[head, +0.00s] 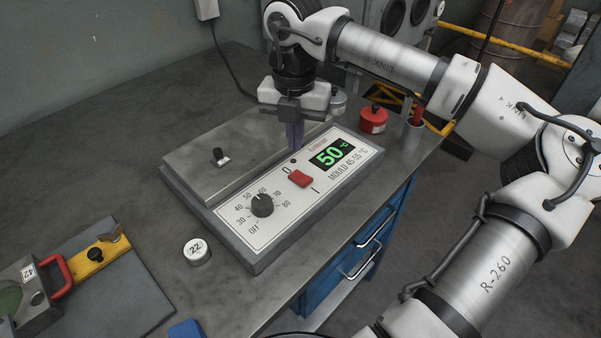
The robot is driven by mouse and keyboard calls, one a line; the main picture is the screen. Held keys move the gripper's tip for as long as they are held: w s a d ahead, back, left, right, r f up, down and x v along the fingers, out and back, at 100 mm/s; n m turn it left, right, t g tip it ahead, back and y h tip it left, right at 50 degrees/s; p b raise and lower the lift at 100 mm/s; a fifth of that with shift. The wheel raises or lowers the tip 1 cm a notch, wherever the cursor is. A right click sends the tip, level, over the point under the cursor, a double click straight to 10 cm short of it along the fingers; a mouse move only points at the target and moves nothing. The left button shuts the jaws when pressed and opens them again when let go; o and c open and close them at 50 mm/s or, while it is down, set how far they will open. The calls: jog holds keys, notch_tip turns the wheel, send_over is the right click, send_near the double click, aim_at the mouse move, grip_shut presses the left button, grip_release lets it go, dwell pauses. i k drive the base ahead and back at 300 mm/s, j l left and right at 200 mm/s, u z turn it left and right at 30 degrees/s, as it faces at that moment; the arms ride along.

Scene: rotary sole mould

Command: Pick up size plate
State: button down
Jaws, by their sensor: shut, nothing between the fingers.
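Whether the fingertips touch the box cannot be told.
The control box (233,229) has a dial and a green display reading 50 °C. A metal mould marked 42 (32,290) with a red handle stands at the lower left. A red container (373,120) and a grey cup (412,138) stand at the far right.

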aim_at(220, 159)
jog(key=k, duration=1)
